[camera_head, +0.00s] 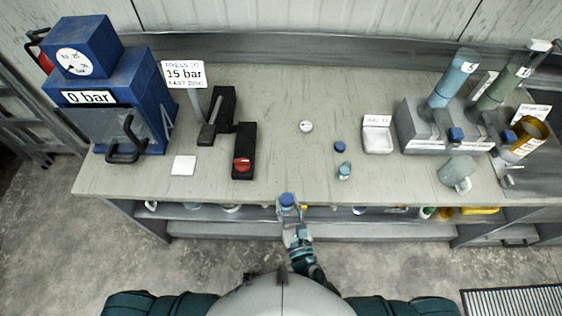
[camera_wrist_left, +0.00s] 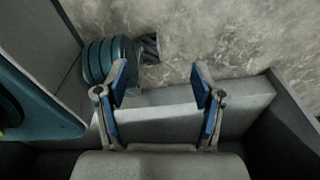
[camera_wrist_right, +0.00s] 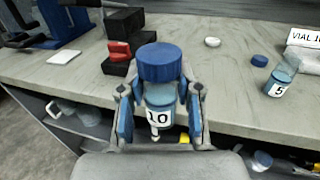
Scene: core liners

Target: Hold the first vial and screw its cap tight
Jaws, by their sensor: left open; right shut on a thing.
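The vial labelled 10 (camera_wrist_right: 160,113) stands upright in my right gripper (camera_wrist_right: 160,105), which is shut on its body. A blue cap (camera_wrist_right: 160,62) sits on top of it; how tight it is cannot be told. In the head view this cap (camera_head: 287,199) and my right gripper (camera_head: 290,215) are just off the bench's front edge. My left gripper (camera_wrist_left: 160,85) is open and empty in the left wrist view, low over a grey ledge; it does not show in the head view. A second vial, labelled 5 (camera_wrist_right: 280,84), stands uncapped on the bench, a loose blue cap (camera_wrist_right: 260,60) behind it.
The bench (camera_head: 270,160) has a blue press (camera_head: 135,95) at left and a black fixture with a red knob (camera_head: 242,164). A small white disc (camera_head: 306,126) lies mid-bench. A labelled white tray (camera_head: 377,140), racked tubes (camera_head: 455,78) and a mug (camera_head: 456,172) stand at right.

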